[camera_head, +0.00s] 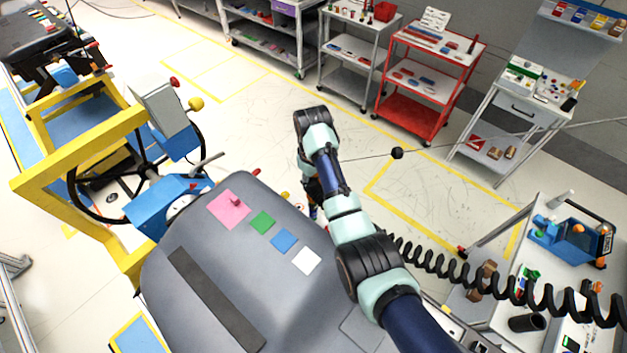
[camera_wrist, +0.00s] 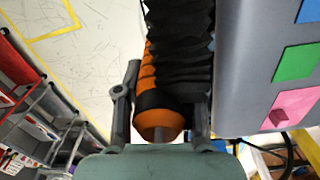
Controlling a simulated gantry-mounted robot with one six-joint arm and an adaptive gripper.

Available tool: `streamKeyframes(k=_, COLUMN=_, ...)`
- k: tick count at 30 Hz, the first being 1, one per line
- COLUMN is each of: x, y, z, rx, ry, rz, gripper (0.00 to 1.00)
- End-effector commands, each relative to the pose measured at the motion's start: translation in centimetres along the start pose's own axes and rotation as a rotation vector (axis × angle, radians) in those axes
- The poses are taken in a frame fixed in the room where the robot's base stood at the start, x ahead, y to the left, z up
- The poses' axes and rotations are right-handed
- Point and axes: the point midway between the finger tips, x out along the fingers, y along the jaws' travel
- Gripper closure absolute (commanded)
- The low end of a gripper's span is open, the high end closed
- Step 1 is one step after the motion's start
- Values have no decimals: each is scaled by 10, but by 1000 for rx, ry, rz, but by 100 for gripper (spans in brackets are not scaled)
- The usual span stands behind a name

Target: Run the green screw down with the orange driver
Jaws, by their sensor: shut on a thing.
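My gripper (camera_wrist: 162,108) is shut on the orange driver (camera_wrist: 157,122), which has black bands and sits between the two fingers in the wrist view. A black ribbed, coiled cable or sleeve (camera_wrist: 180,50) runs alongside it and covers part of it. The driver's tip is hidden. In the head view my arm hangs beside the right far edge of the grey dashboard module (camera_head: 190,290), and the gripper is mostly hidden there. The module bears a green square (camera_head: 262,222); I cannot make out a green screw in either view.
The module also bears a pink square (camera_head: 226,209) with a small peg, a blue square (camera_head: 284,242) and a white square (camera_head: 306,261). A yellow frame (camera_head: 60,160) with a steering wheel stands left. Carts, including a red one (camera_head: 430,70), stand at the back. Open floor lies between.

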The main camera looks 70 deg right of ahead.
Motion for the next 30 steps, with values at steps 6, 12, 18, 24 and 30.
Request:
streamKeyframes(k=6, x=0, y=0, z=0, rx=-1, ry=2, rz=0, gripper=100)
streamKeyframes(k=12, x=1, y=0, z=0, rx=-1, ry=1, rz=0, gripper=100)
streamKeyframes(k=18, x=3, y=0, z=0, rx=-1, ry=1, rz=0, gripper=100)
streamKeyframes(k=24, x=5, y=0, z=0, rx=-1, ry=1, rz=0, gripper=100)
streamKeyframes(k=30, x=6, y=0, z=0, rx=-1, ry=1, rz=0, gripper=100)
